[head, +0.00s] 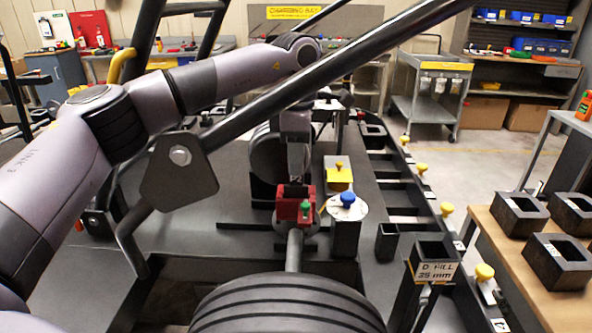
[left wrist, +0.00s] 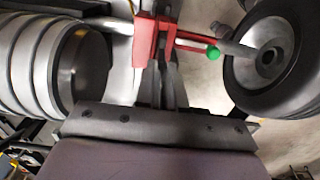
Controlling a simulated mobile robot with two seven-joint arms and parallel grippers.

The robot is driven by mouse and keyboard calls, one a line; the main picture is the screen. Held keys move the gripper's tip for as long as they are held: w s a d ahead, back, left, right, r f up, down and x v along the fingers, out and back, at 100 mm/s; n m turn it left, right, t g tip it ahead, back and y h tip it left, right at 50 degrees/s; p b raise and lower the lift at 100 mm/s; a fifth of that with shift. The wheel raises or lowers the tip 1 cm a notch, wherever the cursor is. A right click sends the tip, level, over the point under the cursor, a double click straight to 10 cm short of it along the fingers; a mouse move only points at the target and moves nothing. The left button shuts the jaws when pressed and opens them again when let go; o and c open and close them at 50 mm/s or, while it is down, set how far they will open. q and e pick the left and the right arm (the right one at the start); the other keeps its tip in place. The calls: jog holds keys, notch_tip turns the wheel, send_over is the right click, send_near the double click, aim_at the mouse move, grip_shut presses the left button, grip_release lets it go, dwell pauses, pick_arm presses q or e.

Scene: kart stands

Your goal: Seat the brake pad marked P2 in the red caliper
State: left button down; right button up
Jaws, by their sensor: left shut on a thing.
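The red caliper (head: 289,190) sits on a grey axle bar behind the near tyre, with a green knob (head: 304,208) on its right front. It also shows in the left wrist view (left wrist: 145,48), with the green knob (left wrist: 213,53) to its right. My left gripper (head: 297,178) points down right above the caliper, fingertips at its top opening. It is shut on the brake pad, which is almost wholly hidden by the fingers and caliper. I cannot read a P2 mark or tell how deep the pad sits. My right gripper is not in view.
A large tyre (head: 288,306) fills the near front. A post with a blue knob (head: 347,198) and a yellow block (head: 338,175) stand close right of the caliper. A dark kart tube crosses above. Black square holders (head: 520,214) stand on the wooden bench at right.

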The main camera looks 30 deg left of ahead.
pick_arm(q)
jog(key=shift+f, duration=1.35)
jog(key=shift+f, duration=0.1)
jog(key=c, duration=1.2)
grip_release()
jog(key=shift+c, duration=0.2)
notch_tip(320, 180, up, 12)
